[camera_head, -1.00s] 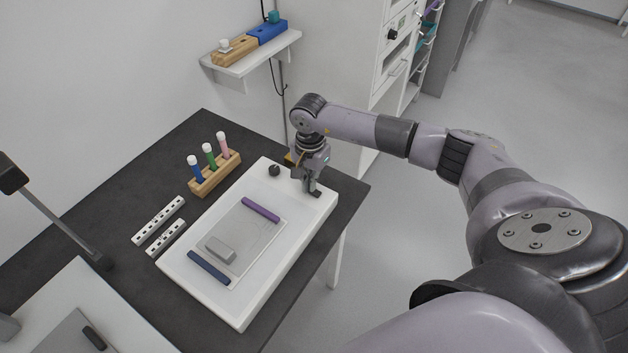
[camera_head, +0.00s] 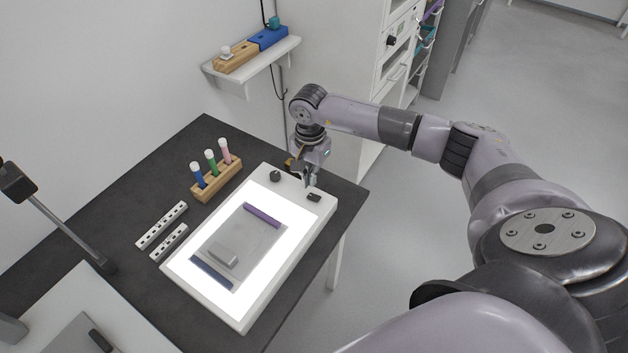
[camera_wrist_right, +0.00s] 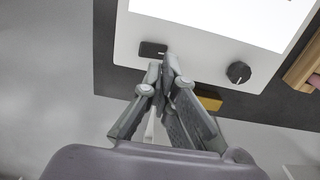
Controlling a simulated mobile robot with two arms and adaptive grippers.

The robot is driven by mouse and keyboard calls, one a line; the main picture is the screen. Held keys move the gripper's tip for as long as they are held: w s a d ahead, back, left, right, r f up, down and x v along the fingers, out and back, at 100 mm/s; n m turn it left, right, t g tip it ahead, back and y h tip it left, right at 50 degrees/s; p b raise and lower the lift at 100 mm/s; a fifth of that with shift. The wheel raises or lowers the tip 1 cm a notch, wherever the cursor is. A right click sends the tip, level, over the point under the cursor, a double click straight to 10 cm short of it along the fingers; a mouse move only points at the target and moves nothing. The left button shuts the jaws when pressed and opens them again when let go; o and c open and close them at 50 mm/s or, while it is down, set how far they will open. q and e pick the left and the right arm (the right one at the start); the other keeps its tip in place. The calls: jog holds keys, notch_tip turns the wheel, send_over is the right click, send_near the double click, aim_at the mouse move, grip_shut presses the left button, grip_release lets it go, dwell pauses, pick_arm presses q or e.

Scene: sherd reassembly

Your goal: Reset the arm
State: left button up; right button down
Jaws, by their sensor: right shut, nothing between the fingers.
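My right gripper (camera_head: 311,180) is shut and empty above the far end of the light box (camera_head: 181,278). Its fingertips are just beside a small black switch (camera_head: 314,198) on the box's white frame. In the right wrist view, the closed fingers (camera_wrist_right: 168,62) point toward the same switch (camera_wrist_right: 152,49), with a black knob (camera_wrist_right: 238,72) to the right. The light box panel glows bright white. A grey sheet (camera_head: 260,238) with a grey block (camera_head: 223,254), a purple bar (camera_head: 262,215) and a dark blue bar (camera_head: 211,272) lies on it. My left gripper is not in view.
A wooden rack (camera_head: 217,180) with three capped tubes stands left of the light box. Two white perforated strips (camera_head: 162,226) lie nearby on the dark table (camera_head: 130,190). A wall shelf (camera_head: 252,62) is behind. A yellow object (camera_wrist_right: 208,98) is partly hidden behind the fingers.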

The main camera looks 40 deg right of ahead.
jog(key=shift+r+p, duration=0.4)
jog(key=shift+r, duration=0.65)
